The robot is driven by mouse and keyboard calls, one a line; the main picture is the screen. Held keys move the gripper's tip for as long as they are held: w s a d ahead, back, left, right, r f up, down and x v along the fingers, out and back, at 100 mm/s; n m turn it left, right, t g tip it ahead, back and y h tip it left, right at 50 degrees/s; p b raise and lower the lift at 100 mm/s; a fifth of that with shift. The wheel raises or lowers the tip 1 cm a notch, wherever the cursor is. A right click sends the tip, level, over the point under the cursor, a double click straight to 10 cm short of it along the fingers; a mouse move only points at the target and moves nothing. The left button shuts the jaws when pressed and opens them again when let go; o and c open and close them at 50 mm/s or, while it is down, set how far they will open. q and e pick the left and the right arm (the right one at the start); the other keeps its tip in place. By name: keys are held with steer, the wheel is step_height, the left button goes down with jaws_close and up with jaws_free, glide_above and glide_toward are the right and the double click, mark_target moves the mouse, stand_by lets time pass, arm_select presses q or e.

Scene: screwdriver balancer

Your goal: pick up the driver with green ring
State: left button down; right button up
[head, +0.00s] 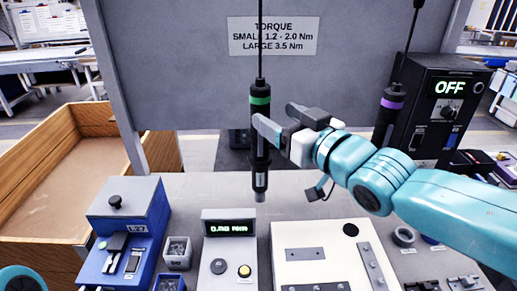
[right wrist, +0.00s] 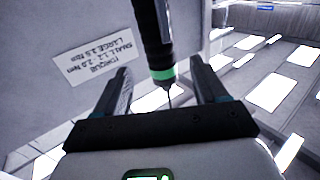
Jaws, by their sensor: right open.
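The driver with the green ring (head: 260,160) hangs upright on a cable, black with a green band near its top. My right gripper (head: 273,114) is open at its upper body, just below the green band; the near finger crosses in front of the driver. In the right wrist view the driver (right wrist: 150,30) shows between the two spread fingers (right wrist: 160,80), with a gap on each side. My left gripper is out of view.
A grey panel with a torque sign (head: 273,36) stands behind. Below are a blue box (head: 127,225), a torque meter (head: 228,250) and a cream plate (head: 325,245). A black box reading OFF (head: 440,125) stands at the right. A wooden crate (head: 55,175) is at the left.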

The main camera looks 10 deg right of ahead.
mark_target(255, 103)
steer(key=shift+w+a+r, duration=0.1)
steer(key=shift+w+a, duration=0.65)
steer(key=shift+w, duration=0.65)
steer(key=p+x, duration=0.2)
steer(key=x, duration=0.2)
steer(key=shift+w+a, duration=0.1)
steer(key=shift+w, duration=0.6)
steer(key=shift+s, duration=0.25)
steer(key=shift+c, duration=0.9)
steer(key=c, duration=1)
jaws_close()
